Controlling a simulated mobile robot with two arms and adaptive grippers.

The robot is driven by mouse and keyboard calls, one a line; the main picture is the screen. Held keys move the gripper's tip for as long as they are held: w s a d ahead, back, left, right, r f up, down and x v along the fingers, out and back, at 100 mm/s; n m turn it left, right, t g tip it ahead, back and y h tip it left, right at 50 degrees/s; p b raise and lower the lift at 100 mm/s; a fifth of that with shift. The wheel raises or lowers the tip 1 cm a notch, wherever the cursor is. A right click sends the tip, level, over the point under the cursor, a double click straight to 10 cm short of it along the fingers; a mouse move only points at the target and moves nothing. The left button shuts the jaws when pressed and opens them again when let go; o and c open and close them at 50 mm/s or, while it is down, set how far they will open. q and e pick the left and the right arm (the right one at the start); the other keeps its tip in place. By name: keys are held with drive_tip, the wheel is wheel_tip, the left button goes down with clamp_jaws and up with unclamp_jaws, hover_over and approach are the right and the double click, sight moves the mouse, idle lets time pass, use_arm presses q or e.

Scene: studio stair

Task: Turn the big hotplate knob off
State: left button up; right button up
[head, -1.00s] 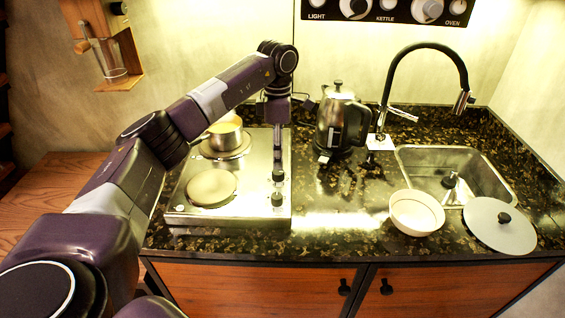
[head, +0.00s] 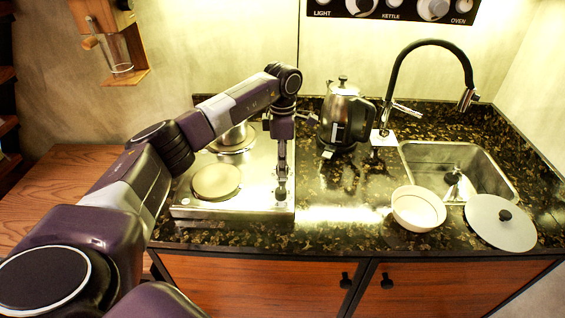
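The hotplate (head: 235,206) is a steel unit on the left of the counter, with a bare round plate (head: 216,181) at the front and a pot (head: 231,138) on the rear plate. A dark knob (head: 281,194) shows on its right side near the front. My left gripper (head: 282,176) points straight down over the knob strip, just behind this front knob. Whether it touches a knob I cannot tell. The other knob is hidden by the gripper. The fingers look narrow and close together, but their opening is not clear. My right gripper is out of view.
A kettle (head: 343,117) stands right of the hotplate. A white bowl (head: 418,209), a lid (head: 500,223) and the sink (head: 425,155) with a black tap are farther right. A wall panel (head: 395,8) has knobs. Counter front centre is clear.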

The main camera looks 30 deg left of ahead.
use_arm(q)
drive_tip(key=shift+c, duration=1.1)
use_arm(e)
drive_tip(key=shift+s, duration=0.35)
use_arm(q)
drive_tip(key=shift+n, duration=0.3)
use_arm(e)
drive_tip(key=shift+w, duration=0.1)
use_arm(q)
drive_tip(key=shift+n, duration=0.9)
drive_tip(key=n, duration=0.3)
drive_tip(key=shift+r+n, duration=0.1)
drive_tip(key=shift+n, duration=0.2)
drive_tip(key=n, duration=0.3)
drive_tip(key=shift+w+a+n, duration=0.1)
drive_tip(key=shift+n, duration=0.2)
drive_tip(key=n+p, duration=0.1)
drive_tip(key=n, duration=0.9)
drive_tip(key=shift+p, duration=0.4)
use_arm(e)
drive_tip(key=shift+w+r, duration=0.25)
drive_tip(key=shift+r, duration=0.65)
use_arm(q)
drive_tip(key=shift+n, duration=0.3)
